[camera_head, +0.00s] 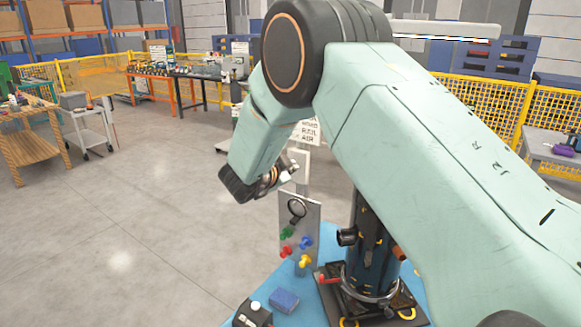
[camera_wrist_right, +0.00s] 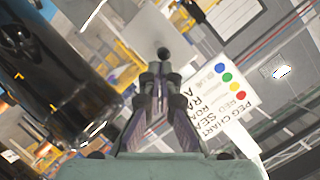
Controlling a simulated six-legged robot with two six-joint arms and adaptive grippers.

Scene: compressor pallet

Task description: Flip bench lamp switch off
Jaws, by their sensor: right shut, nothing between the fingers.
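A pale switch box or plate (camera_head: 300,165) stands on a thin post above the blue bench, partly hidden by my right arm. In the wrist view, a small dark round knob (camera_wrist_right: 162,53) shows just past the fingertips, in front of a pale panel; it may be the switch lever. My right gripper (camera_head: 290,172) is beside the plate, small and partly hidden by its wrist. In the wrist view its fingers (camera_wrist_right: 160,78) are together and empty; I cannot tell whether they touch the knob. A white bar with a bright underside (camera_head: 445,30) may be the lamp. My left gripper is out of view.
A grey peg board (camera_head: 300,235) with colored pegs and a black ring stands below. A dark compressor cylinder (camera_head: 372,250) on a black base is close on the right. A blue block (camera_head: 284,300) lies in front. A peg chart sign (camera_wrist_right: 225,90) is right of the fingers.

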